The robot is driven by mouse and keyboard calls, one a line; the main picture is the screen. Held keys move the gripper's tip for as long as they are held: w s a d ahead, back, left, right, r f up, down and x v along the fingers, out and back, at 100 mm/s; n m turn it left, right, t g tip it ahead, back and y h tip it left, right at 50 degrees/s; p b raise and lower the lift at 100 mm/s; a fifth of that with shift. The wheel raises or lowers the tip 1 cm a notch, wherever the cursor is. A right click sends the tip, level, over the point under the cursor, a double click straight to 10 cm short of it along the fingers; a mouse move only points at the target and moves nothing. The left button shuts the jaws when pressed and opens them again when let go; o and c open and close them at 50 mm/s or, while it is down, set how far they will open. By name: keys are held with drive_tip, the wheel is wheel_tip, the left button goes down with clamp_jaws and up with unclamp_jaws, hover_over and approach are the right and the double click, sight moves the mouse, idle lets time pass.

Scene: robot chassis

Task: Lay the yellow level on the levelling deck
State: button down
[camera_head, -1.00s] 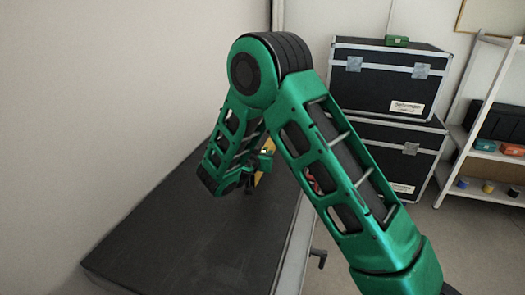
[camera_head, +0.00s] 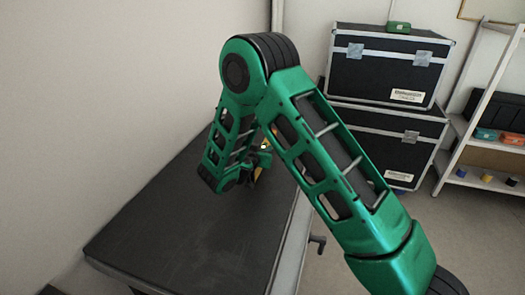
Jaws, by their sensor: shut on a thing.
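My green arm reaches over a dark-topped table (camera_head: 190,235), and my gripper (camera_head: 257,172) is low above or at its far part, mostly hidden behind my arm links. A small yellow piece of the yellow level (camera_head: 258,174) shows at the gripper, which is shut on it. Most of the level is hidden, so its tilt and any contact with the tabletop cannot be told. I cannot single out the levelling deck; nothing in view is clearly marked as it.
The near tabletop is clear, with a wall along its left. Two stacked black cases (camera_head: 384,72) stand behind at right, a small green box (camera_head: 399,27) on top. A white shelf (camera_head: 463,140) with small items stands far right. A dark handle (camera_head: 318,243) juts from the table's right side.

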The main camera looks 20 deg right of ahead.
drive_tip(key=shift+f, duration=0.4)
drive_tip(key=c, duration=1.4)
unclamp_jaws()
drive_tip(key=v, duration=0.9)
drive_tip(key=shift+s+a, duration=0.1)
drive_tip(key=shift+s, duration=0.05)
drive_tip(key=shift+s+a+r, duration=0.15)
drive_tip(key=shift+s+r, duration=0.15)
drive_tip(key=shift+s, duration=0.15)
drive_tip(key=s+d+r+m+g, duration=0.1)
drive_tip(key=s+d+r+g, duration=0.15)
drive_tip(key=s+d, duration=0.4)
drive_tip(key=s+d+r+m+g, duration=0.1)
drive_tip(key=s+d+r+g, duration=0.2)
drive_tip(key=d, duration=0.6)
drive_tip(key=s+d+r+m+g, duration=0.1)
drive_tip(key=s+d+g, duration=0.2)
drive_tip(key=s+d, duration=0.4)
drive_tip(key=s+r+n+g+y, duration=0.1)
drive_tip(key=s+y, duration=0.3)
drive_tip(key=s, duration=0.8)
drive_tip(key=s+r+n+g+y, duration=0.2)
drive_tip(key=s+r+y, duration=0.1)
drive_tip(key=s, duration=1)
drive_tip(key=shift+s+r+y, duration=0.15)
drive_tip(key=shift+s+y, duration=0.2)
drive_tip(key=shift+y, duration=0.15)
